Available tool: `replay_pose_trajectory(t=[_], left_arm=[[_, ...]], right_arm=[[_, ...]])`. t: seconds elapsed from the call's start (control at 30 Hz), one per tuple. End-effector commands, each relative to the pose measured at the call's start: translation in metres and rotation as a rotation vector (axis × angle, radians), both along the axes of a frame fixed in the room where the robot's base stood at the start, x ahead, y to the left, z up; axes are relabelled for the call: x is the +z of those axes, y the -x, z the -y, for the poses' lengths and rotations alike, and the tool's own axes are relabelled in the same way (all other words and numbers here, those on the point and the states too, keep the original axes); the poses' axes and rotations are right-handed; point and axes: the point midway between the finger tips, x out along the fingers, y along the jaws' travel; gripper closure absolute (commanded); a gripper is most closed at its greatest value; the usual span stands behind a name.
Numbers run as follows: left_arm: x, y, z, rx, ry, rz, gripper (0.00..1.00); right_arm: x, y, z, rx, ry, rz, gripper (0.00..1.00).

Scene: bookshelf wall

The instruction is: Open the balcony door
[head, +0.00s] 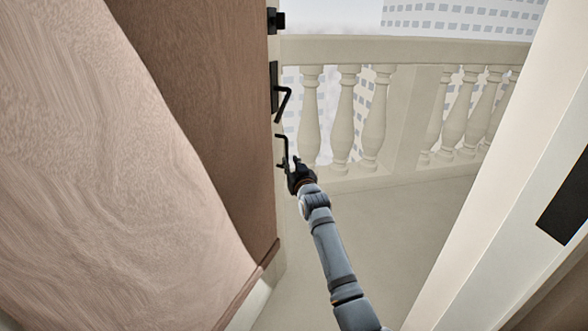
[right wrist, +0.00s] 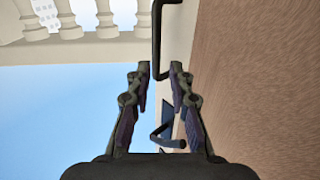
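The brown balcony door (head: 205,90) stands open at the left of the head view, with the balcony visible past its edge. Another dark lever (right wrist: 168,138) shows between the finger bases. My left gripper is out of view.
A stone balustrade (head: 400,115) closes off the balcony, with tall buildings behind. The pale balcony floor (head: 395,220) is clear. A white door frame (head: 500,200) with a black plate (head: 565,200) stands at the right. A light wood panel (head: 90,150) fills the left foreground.

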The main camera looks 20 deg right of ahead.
Motion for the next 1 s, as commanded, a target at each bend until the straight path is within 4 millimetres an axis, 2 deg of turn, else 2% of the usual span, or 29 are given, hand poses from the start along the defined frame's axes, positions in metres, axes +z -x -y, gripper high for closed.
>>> replay_pose_trajectory(t=[0.1,0.2,0.57,0.67,0.77,0.83,0.9,0.97,1.0], left_arm=[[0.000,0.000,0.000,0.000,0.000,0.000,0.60],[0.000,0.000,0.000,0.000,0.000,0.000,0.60],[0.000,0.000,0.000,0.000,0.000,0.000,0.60],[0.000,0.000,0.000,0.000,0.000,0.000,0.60],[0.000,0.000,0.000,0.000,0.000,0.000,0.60],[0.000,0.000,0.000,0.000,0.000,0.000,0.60],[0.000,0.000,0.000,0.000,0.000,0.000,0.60],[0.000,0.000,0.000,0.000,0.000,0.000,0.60],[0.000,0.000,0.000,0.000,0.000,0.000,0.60]], right_arm=[[-0.001,0.019,0.000,0.001,-0.003,0.000,0.79],[0.000,0.029,-0.001,0.001,-0.001,-0.001,0.79],[0.000,0.034,0.000,0.001,-0.001,0.000,0.79],[-0.012,0.038,0.001,0.000,-0.001,-0.027,0.79],[-0.058,0.060,0.007,-0.002,-0.001,-0.133,0.79],[-0.106,0.090,0.012,-0.001,-0.003,-0.254,0.79],[-0.156,0.129,0.017,-0.001,-0.003,-0.393,0.79],[-0.194,0.166,0.021,0.002,-0.004,-0.513,0.79],[-0.217,0.193,0.022,0.005,-0.005,-0.591,0.79]])
